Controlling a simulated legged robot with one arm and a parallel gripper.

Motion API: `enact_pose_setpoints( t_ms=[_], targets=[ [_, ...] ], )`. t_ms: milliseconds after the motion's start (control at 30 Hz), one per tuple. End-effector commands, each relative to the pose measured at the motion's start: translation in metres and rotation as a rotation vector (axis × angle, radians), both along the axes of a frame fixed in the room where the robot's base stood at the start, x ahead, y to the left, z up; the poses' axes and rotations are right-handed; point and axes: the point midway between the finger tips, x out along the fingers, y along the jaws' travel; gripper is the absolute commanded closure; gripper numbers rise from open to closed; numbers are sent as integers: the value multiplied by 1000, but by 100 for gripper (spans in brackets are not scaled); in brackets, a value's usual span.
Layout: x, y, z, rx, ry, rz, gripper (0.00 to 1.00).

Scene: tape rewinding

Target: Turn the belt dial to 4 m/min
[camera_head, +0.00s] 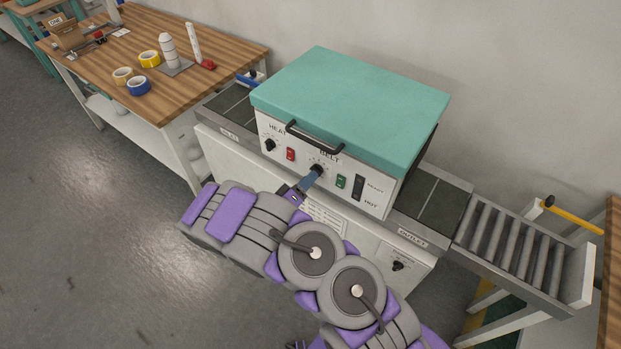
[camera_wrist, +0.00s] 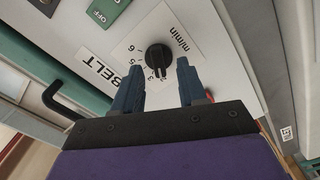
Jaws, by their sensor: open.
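The black belt dial (camera_wrist: 158,57) sits on a white plate marked with numbers and "m/min", beside a "BELT" label (camera_wrist: 102,73). In the head view the dial (camera_head: 317,169) is on the front panel of the teal-lidded machine (camera_head: 350,105). My gripper (camera_wrist: 158,67) is open, with one finger on each side of the dial in the wrist view. I cannot tell whether the fingers touch it. In the head view my gripper (camera_head: 309,181) is right at the dial. I cannot read the dial's setting surely; the numbers 6 and 5 show at its left.
A heat dial (camera_head: 270,145) and red switch (camera_head: 290,154) are left of the belt dial. A green switch (camera_head: 340,182) and black rocker (camera_head: 358,187) are to its right. A black handle (camera_head: 313,138) juts out above. A roller conveyor (camera_head: 510,240) extends right.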

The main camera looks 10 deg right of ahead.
Motion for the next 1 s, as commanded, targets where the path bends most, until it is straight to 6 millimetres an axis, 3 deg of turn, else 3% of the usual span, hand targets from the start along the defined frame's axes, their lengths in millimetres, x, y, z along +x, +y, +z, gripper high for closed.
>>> enact_pose_setpoints(
  t_ms=[233, 600, 1000],
  targets=[
    [14, -14, -1, 1, 1, 1, 58],
    [16, -16, 0, 1, 1, 0, 58],
    [16, -15, 0, 1, 1, 1, 97]
  ],
)
